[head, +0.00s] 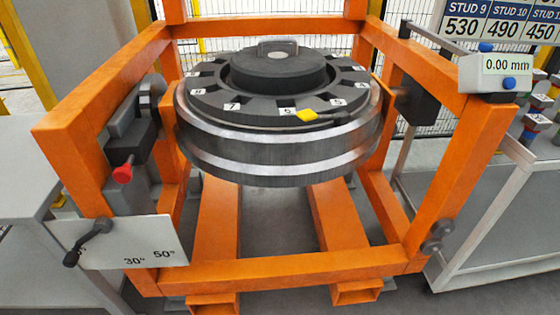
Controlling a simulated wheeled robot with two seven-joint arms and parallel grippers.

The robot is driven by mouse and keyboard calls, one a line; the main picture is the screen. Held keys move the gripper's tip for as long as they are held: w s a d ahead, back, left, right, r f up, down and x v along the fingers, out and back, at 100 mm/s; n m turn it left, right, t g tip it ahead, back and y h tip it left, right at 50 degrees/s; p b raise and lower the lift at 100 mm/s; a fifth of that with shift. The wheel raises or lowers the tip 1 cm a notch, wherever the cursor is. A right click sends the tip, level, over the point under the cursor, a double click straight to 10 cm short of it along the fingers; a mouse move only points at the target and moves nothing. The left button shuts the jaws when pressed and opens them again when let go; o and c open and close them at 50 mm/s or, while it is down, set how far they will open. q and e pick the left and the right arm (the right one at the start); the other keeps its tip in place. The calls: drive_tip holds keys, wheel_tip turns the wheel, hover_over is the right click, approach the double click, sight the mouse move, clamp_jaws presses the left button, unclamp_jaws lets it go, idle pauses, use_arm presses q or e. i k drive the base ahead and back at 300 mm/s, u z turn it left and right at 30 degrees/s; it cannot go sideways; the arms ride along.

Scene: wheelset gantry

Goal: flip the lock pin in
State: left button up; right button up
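A red knob (122,174) on a short dark shaft sticks out below a black block (132,136) on the left side of the orange gantry frame (85,160). It looks like the lock pin, but I cannot tell whether it is in or out. A black lever (88,240) sits at the left of a pale plate (150,243) marked 30° and 50°. Neither of my grippers shows in the head view.
A large round wheelset (280,155) with a numbered dark ring sits inside the frame. A yellow-headed tool (306,115) lies on the ring. A gauge (495,72) reading 0.00 mm is at the right. Grey tables flank the frame on both sides.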

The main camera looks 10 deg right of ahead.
sight(121, 175)
drive_tip(key=z, duration=0.8)
drive_tip(key=i, duration=0.4)
drive_tip(key=u, duration=1.15)
